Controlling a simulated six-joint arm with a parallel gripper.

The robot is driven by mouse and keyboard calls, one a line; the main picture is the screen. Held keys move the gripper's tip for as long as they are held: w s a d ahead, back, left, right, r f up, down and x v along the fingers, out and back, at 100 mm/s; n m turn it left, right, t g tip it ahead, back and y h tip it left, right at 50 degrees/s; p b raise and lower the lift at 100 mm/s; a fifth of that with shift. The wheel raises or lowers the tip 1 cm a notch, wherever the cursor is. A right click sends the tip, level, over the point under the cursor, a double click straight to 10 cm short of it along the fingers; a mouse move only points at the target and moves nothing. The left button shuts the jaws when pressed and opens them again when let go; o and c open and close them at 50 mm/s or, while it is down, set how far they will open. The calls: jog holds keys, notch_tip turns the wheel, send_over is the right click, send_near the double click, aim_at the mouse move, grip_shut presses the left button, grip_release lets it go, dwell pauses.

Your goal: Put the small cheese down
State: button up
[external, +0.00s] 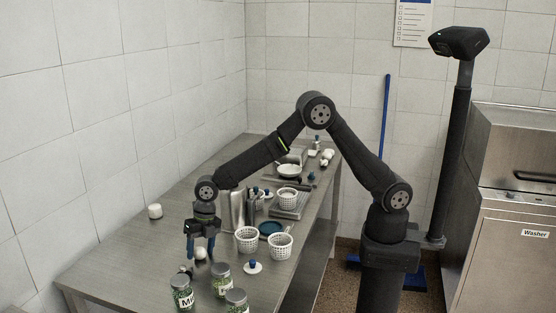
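My gripper (201,256), with blue fingers pointing down, is low over the front left part of the steel table. A small white rounded thing (201,253), perhaps the small cheese, shows between the fingertips. I cannot tell whether the fingers touch it, or whether it is held or rests on the table. Another small white cylinder (155,211) stands alone near the wall, left of the gripper; it may also be a cheese.
Jars with green contents (182,293) stand in front of the gripper. White perforated baskets (247,240) (280,246) and a blue-knobbed white lid (253,267) are to its right. A third basket (288,197) sits farther back. The table's left side (120,255) is clear.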

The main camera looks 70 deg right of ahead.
aim_at(198, 249)
jog(key=shift+r, duration=0.15)
jog(key=v, duration=1.2)
jog(key=shift+w, duration=0.1)
jog(key=x, duration=1.2)
jog(key=shift+f, duration=0.3)
jog(key=v, duration=0.2)
jog(key=shift+a+r, duration=0.2)
jog(key=shift+r, duration=0.9)
